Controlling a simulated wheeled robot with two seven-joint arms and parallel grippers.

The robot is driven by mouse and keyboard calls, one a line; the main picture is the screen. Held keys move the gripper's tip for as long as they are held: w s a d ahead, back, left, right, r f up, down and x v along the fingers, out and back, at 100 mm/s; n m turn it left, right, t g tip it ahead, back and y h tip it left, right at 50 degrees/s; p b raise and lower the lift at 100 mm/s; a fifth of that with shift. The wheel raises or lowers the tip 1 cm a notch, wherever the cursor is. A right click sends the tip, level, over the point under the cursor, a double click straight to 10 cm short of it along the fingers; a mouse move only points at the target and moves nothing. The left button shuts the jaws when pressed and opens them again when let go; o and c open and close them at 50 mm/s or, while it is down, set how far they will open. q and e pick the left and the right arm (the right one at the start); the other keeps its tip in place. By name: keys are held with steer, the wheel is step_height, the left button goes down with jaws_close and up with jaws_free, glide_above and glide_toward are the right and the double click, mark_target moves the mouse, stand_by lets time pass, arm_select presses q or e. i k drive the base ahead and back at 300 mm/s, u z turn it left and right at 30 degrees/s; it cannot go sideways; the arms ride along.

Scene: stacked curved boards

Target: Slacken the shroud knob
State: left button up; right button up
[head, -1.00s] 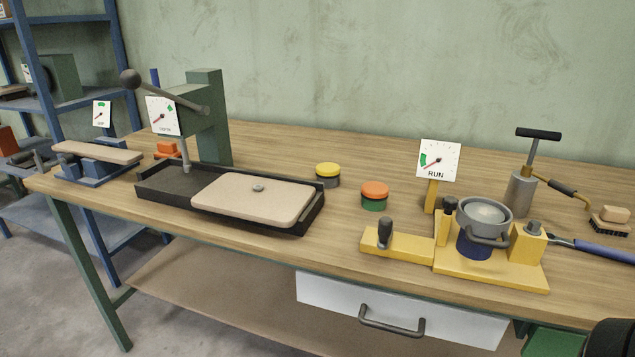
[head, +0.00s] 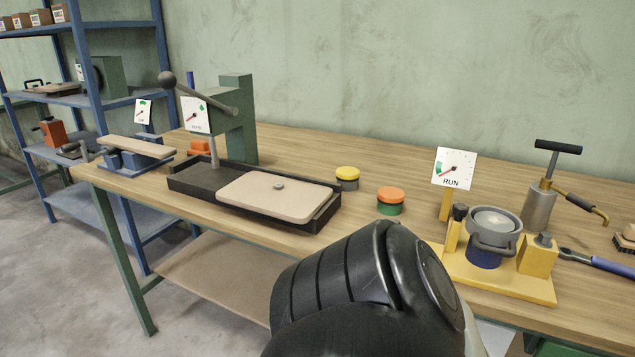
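The yellow fixture (head: 500,280) stands on the right part of the bench. It holds a grey ring-shaped pot with a handle (head: 494,226) over a blue base (head: 484,253). I cannot tell which is the shroud knob. Neither of my grippers is in view.
A gauge card marked RUN (head: 454,168) stands behind the fixture. Orange (head: 390,200) and yellow (head: 347,178) capped pots and a black tray (head: 205,181) with a beige board (head: 278,196) sit left.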

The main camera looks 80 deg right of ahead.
mark_target(459, 210)
steer(key=k, duration=0.7)
steer(key=z, duration=0.8)
